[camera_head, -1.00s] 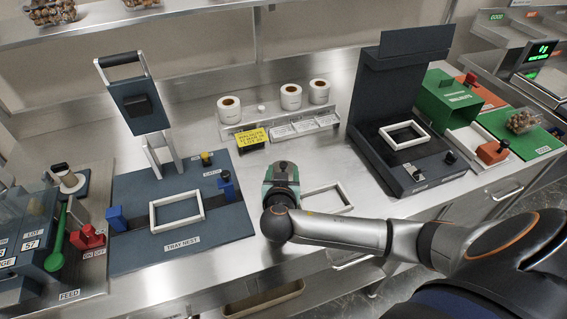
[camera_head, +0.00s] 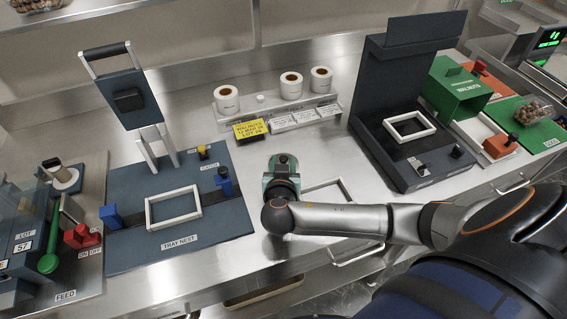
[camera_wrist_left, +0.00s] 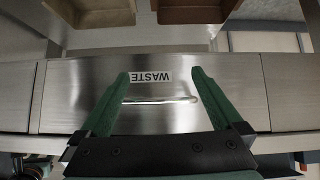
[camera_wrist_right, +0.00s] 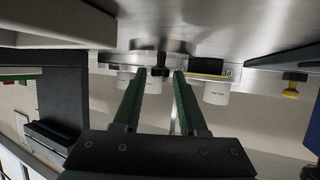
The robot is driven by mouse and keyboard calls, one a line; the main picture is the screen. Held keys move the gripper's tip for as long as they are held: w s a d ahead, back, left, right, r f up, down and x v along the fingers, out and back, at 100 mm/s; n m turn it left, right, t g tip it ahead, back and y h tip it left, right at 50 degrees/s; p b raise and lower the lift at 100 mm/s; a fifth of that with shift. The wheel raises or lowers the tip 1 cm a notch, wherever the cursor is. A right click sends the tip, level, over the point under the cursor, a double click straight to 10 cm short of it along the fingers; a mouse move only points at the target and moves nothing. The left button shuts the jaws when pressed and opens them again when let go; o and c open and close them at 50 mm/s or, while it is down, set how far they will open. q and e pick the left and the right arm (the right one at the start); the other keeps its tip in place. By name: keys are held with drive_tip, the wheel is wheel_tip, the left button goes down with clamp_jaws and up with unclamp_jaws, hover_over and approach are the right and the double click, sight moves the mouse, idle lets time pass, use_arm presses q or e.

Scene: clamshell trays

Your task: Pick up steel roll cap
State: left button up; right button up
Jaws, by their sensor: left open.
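My right gripper (camera_head: 283,163) is low over the bench, on the near side of the rail and apart from this piece.
White rolls (camera_head: 226,100) stand behind the label rail (camera_head: 290,121) and its yellow card (camera_head: 250,130). The blue tray nest (camera_head: 215,220) is at left, a dark upright machine (camera_head: 372,125) at right. A drawer marked WASTE (camera_wrist_left: 85,95) faces the left gripper.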

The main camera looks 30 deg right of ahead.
clamp_jaws()
drive_tip(key=shift+r, duration=0.1)
idle(0.4)
drive_tip(key=shift+r, duration=0.65)
drive_tip(key=s+a+r+b, duration=0.1)
drive_tip(key=s+a+r, duration=0.4)
drive_tip(key=a+r, duration=0.6)
drive_tip(key=shift+s+a+r+b, duration=0.15)
drive_tip(key=shift+a+r+b, duration=0.15)
drive_tip(key=shift+a, duration=0.65)
